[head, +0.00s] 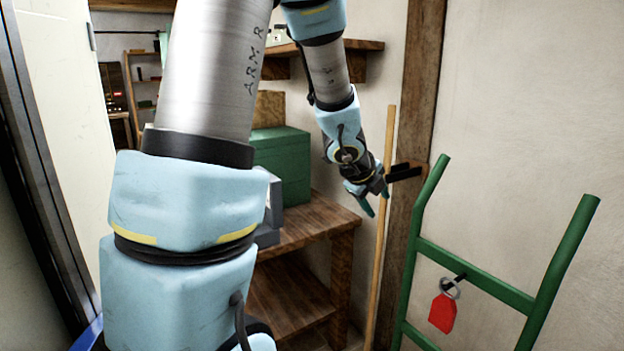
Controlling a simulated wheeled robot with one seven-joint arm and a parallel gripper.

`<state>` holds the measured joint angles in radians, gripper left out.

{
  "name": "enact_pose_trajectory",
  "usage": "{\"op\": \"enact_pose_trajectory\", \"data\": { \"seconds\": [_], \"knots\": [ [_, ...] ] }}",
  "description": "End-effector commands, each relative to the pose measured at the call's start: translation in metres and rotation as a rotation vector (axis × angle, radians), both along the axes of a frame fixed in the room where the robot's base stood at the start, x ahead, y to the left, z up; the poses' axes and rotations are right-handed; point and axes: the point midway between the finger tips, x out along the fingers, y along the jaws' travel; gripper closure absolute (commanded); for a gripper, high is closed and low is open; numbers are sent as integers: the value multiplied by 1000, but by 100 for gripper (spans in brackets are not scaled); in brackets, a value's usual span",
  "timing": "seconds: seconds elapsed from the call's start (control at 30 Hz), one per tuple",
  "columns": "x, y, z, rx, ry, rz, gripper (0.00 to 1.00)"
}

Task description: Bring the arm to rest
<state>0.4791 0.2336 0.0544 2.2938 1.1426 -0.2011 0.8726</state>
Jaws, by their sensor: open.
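My arm is raised and extended across the middle of the head view, with its far end bent downward. My gripper (376,199) hangs in the air to the right of the wooden workbench (318,222), in front of a wooden pole. Its fingers are apart and nothing shows between them. The near arm links hide part of the workbench and the room behind.
A green hand truck (470,274) with a red tag (443,313) on a ring stands at the right. A green box (281,160) sits on the workbench. A wooden pole (381,235) leans by a wooden post (412,130). A wall shelf (362,46) is behind the arm.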

Motion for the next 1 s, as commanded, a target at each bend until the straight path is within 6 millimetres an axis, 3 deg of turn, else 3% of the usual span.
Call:
{"op": "enact_pose_trajectory", "data": {
  "seconds": [0.03,0.13,0.2,0.3,0.4,0.5,0.63,1.0],
  "knots": [
    [3,34,-11,-51,68,220,43],
    [-6,96,-28,-166,213,664,43],
    [-24,136,-42,-249,315,975,43],
    [-59,179,-61,-368,453,1394,43],
    [-96,203,-76,-470,574,1746,43],
    [-125,213,-85,-543,666,2002,43],
    [-145,215,-89,-594,732,2180,43],
    [-150,215,-89,-604,748,2219,43]
  ]
}}
